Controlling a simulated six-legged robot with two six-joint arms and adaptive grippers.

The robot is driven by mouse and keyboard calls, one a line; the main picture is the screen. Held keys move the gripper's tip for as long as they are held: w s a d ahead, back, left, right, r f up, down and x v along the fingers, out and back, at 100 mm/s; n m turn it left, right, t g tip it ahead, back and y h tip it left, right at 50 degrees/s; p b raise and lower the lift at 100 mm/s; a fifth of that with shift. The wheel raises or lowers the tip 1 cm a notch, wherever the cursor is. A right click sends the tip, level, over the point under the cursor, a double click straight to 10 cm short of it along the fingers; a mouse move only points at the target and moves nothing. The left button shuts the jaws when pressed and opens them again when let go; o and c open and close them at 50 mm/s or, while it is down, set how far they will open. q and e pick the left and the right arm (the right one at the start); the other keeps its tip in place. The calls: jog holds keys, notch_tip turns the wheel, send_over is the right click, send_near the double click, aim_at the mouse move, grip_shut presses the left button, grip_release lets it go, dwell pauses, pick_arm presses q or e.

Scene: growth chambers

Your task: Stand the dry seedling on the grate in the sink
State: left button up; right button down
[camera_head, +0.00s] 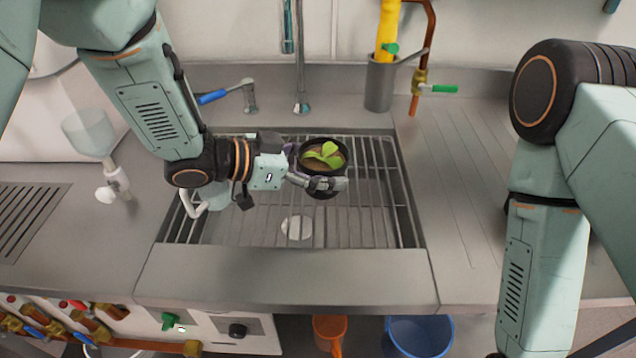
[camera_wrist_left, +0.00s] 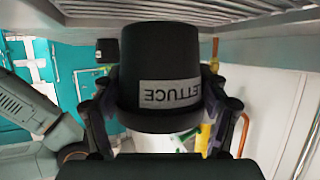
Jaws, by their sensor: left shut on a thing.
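The seedling (camera_head: 325,153), with bright green leaves and brown soil in a black pot, is over the far middle part of the sink grate (camera_head: 358,215). My left gripper (camera_head: 320,180) reaches in from the left and is shut around the pot, which looks upright. In the left wrist view the pot (camera_wrist_left: 165,55) fills the middle between the fingers, with an upside-down LETTUCE label. The grate (camera_wrist_left: 200,12) shows at the top there, close to the pot's base; I cannot tell whether they touch. My right gripper is out of view.
A tap (camera_head: 301,100) and a blue-handled lever (camera_head: 212,97) stand behind the sink. A steel cup (camera_head: 379,88) is at the back right. A white-handled vessel (camera_head: 192,207) is at the grate's left. The grate's front and right are clear.

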pick_arm(q)
jog(key=shift+w+f, duration=0.1)
jog(key=shift+f, duration=0.25)
jog(key=shift+d+f, duration=0.2)
jog(key=shift+d, duration=0.05)
jog(key=f, duration=0.1)
jog(key=s+f, duration=0.1)
jog(key=shift+f+b, duration=0.4)
jog(key=shift+w+a+f, duration=0.2)
jog(key=shift+w, duration=0.25)
jog(key=shift+s+d, duration=0.1)
jog(key=shift+d, duration=0.1)
jog(key=o, duration=1.2)
jog(key=shift+s, duration=0.25)
jog(key=shift+o, duration=1.2)
jog(key=shift+w+a, duration=0.1)
jog(key=shift+w, duration=0.05)
jog(key=shift+w+f, duration=0.1)
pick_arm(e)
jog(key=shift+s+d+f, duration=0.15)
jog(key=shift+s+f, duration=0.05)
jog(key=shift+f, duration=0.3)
